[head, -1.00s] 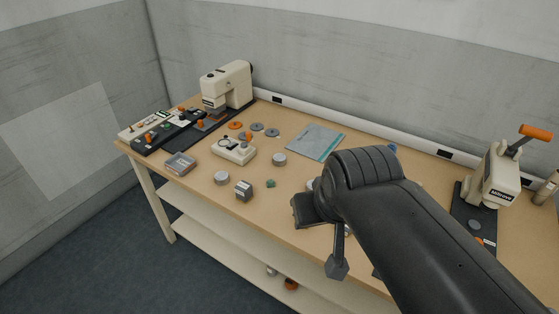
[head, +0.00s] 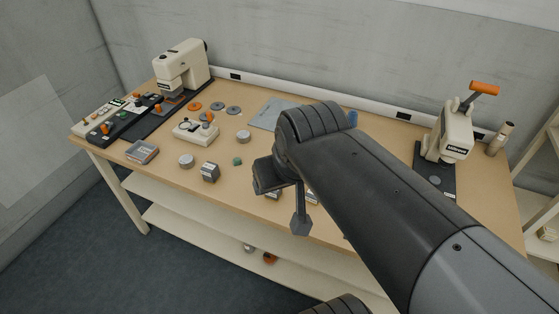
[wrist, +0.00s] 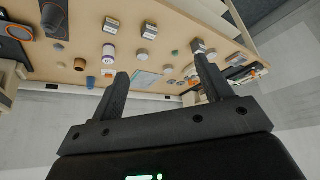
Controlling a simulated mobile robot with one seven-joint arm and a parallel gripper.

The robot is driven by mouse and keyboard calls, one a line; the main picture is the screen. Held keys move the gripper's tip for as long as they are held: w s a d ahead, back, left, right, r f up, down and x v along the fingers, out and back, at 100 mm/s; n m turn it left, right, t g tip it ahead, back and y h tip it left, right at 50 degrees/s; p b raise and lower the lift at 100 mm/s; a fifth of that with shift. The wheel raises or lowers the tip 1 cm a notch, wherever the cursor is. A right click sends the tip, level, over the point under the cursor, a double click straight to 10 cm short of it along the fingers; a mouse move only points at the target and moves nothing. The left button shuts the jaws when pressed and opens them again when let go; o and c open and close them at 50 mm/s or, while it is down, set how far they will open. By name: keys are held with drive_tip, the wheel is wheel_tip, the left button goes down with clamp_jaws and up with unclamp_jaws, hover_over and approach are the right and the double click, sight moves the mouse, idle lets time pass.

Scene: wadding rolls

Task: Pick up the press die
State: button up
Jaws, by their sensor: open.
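My gripper (wrist: 160,82) is open and empty in the wrist view, its two dark fingers spread wide, with the workbench beyond them. In the head view the gripper (head: 284,202) hangs over the front of the workbench (head: 335,222), partly hidden by my arm. I cannot tell for certain which item is the press die. Small dark blocks with pale labels lie near the front edge, one clear of my arm (head: 210,172) and others partly behind the gripper. A small green piece (head: 237,161) and pale round tins (head: 186,160) lie nearby. No finger visibly touches any of them.
A cream press (head: 183,68) stands at the back left, beside control panels (head: 110,118). A lever press (head: 449,135) with an orange handle stands at the right. A joystick box (head: 195,132), discs (head: 217,106) and a grey-blue booklet (head: 266,115) lie between. A lower shelf runs underneath.

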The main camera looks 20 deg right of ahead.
drive_tip(key=w+d+f, duration=0.3)
drive_tip(key=w+f, duration=0.1)
drive_tip(key=w, duration=0.4)
drive_tip(key=w+d+f+g, duration=0.1)
drive_tip(key=w+d+f, duration=0.2)
drive_tip(key=w, duration=0.4)
drive_tip(key=w+d+f, duration=0.2)
drive_tip(key=w+f, duration=0.2)
drive_tip(key=w, duration=0.4)
drive_tip(key=shift+m, duration=0.6)
drive_tip(key=w+d+f, duration=0.1)
drive_tip(key=w+f, duration=0.1)
drive_tip(key=f, duration=0.2)
drive_tip(key=w+d+f, duration=0.2)
drive_tip(key=w+f, duration=0.1)
drive_tip(key=f, duration=0.1)
drive_tip(key=w+d+f, duration=0.1)
drive_tip(key=w+f, duration=0.1)
drive_tip(key=f, duration=0.2)
drive_tip(key=shift+w+d, duration=0.15)
drive_tip(key=shift+d, duration=0.15)
drive_tip(key=shift+x, duration=3.15)
drive_tip(key=c, duration=1.3)
drive_tip(key=shift+r, duration=0.1)
